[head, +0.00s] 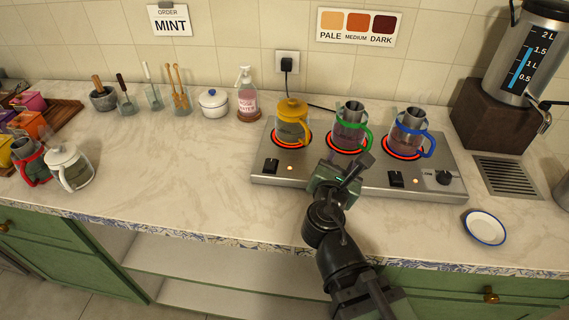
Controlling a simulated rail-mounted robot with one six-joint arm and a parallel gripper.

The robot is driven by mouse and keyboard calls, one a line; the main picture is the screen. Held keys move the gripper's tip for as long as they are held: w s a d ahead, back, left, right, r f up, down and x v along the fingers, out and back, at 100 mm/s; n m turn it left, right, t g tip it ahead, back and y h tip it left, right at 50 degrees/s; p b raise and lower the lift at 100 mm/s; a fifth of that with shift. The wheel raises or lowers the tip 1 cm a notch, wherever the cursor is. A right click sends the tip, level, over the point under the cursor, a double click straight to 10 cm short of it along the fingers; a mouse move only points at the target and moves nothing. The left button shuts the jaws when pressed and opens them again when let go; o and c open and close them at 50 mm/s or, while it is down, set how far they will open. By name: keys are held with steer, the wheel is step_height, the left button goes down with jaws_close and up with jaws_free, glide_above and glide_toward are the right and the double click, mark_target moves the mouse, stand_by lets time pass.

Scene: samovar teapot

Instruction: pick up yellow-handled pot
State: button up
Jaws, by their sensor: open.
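The yellow-handled pot (290,128) is a glass pot with a yellow lid. It stands upright on the left burner of the hot plate (262,178), and the burner glows red. My gripper (352,165) is open and empty. It is in front of the hot plate's middle burner, to the right of and nearer than the yellow pot, and apart from it. The green-handled pot (348,132) is on the middle burner, just beyond my gripper. The blue-handled pot (407,138) is on the right burner.
A soap-like bottle (246,100) and a white lidded bowl (213,103) stand left of the hot plate. A small saucer (485,228) lies at front right. A tall dispenser (525,55) stands at back right. The counter (170,170) at left centre is clear.

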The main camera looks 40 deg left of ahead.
mark_target(307, 139)
steer(key=s+a+n+y, duration=0.1)
steer(key=s, duration=0.1)
steer(key=s+a+n+y, duration=0.1)
steer(key=s+a+n, duration=0.1)
steer(key=s+a+f+n+y, duration=0.1)
steer(key=a+n, duration=0.1)
steer(key=shift+s+a+g+y+b, duration=0.15)
steer(key=shift+s+g+y+b, duration=0.15)
steer(key=shift+s+g, duration=0.1)
steer(key=shift+a+r+n, duration=0.1)
steer(key=shift+r+n, duration=0.05)
steer(key=shift+n, duration=0.25)
steer(key=x, duration=0.5)
steer(key=shift+w+a, duration=0.15)
steer(key=shift+w, duration=0.2)
steer(key=x, duration=0.5)
steer(key=shift+a, duration=0.15)
jaws_close()
